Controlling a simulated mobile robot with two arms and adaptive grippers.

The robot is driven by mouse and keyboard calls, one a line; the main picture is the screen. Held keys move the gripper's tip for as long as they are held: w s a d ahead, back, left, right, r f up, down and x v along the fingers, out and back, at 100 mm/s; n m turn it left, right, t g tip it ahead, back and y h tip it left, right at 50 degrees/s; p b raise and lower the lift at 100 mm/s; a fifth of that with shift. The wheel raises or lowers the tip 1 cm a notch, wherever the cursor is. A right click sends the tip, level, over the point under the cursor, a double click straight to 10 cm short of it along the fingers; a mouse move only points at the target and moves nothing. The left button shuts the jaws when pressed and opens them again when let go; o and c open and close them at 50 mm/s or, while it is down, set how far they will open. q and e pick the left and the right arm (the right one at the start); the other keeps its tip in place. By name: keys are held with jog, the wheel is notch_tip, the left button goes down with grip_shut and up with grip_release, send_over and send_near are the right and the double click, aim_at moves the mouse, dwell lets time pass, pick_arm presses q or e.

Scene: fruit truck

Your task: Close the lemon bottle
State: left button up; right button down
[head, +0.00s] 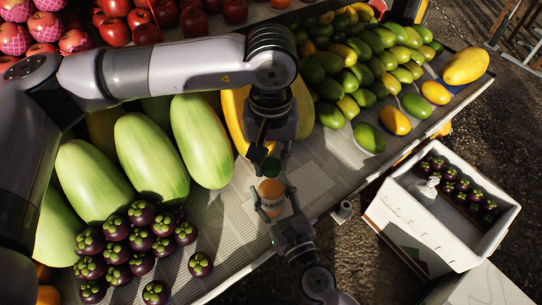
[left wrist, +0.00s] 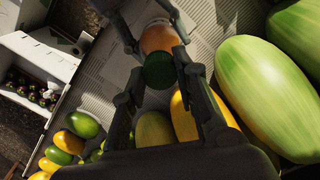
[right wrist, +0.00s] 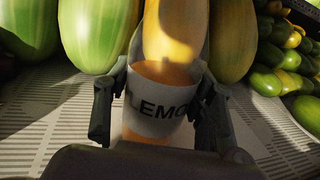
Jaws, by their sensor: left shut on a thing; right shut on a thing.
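The lemon bottle (head: 271,189) is orange with a white label reading LEMO in the right wrist view (right wrist: 158,113). My right gripper (head: 272,202) is shut around its body and holds it over the table's front part. A dark green cap (head: 271,167) is between the fingers of my left gripper (head: 270,160), directly above the bottle. In the left wrist view the cap (left wrist: 159,71) overlaps the bottle's top (left wrist: 160,39). The cap does not show in the right wrist view. I cannot tell whether cap and bottle touch.
Large green melons (head: 150,157) and mangosteens (head: 141,213) lie to the left. Mangoes (head: 369,137) lie to the right. A white box (head: 420,222) stands beyond the table's right edge. Bare table (head: 310,180) shows beside the bottle.

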pick_arm(q)
jog(key=shift+m, duration=0.9)
jog(key=o, duration=0.8)
jog(key=shift+c, duration=0.2)
notch_tip(320, 180, up, 12)
pick_arm(e)
jog(key=c, duration=0.6)
grip_release()
